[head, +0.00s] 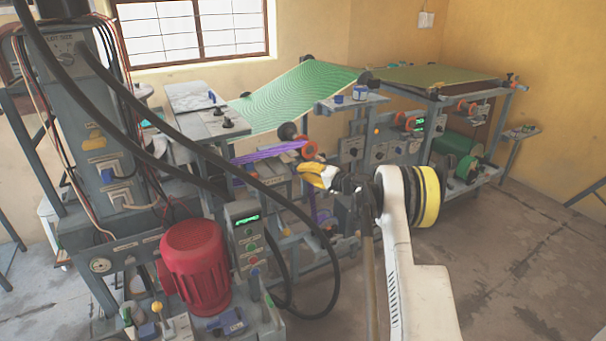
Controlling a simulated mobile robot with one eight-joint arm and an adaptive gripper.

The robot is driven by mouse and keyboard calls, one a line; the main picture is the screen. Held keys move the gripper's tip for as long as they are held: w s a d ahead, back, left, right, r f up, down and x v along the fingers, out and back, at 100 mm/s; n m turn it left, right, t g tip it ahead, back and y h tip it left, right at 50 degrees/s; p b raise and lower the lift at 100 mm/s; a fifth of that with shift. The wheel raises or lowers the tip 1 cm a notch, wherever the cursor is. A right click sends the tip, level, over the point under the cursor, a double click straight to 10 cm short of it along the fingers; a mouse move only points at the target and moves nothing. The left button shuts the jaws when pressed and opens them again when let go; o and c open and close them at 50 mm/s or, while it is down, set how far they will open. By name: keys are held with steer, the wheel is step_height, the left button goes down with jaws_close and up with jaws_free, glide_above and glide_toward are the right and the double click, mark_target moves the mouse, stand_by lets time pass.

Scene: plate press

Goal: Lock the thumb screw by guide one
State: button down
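My gripper (316,174), with yellow and black fingers, reaches in from the right at mid-picture. It is in front of the middle of the press, just below an orange-red round part (308,149) at the end of a purple strip (268,153). Its fingers are small here, and I cannot tell whether they are apart or touching something. I cannot pick out the thumb screw or a label for guide one. The gripper and arm hide part of the press behind them.
A red motor (194,266) and a control box with a green display (248,232) stand at the front left. Black hoses (325,255) loop before the press. A green web (300,92) runs across the top. Open floor (520,270) lies at right.

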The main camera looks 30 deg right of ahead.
steer(key=shift+m+t+y, duration=0.6)
steer(key=shift+m+t, duration=0.1)
steer(key=shift+m, duration=1)
steer(key=shift+a, duration=0.1)
steer(key=c, duration=1.5)
jaws_free()
steer(key=shift+s+d, duration=0.25)
steer(key=shift+s, duration=0.1)
steer(key=v, duration=1.1)
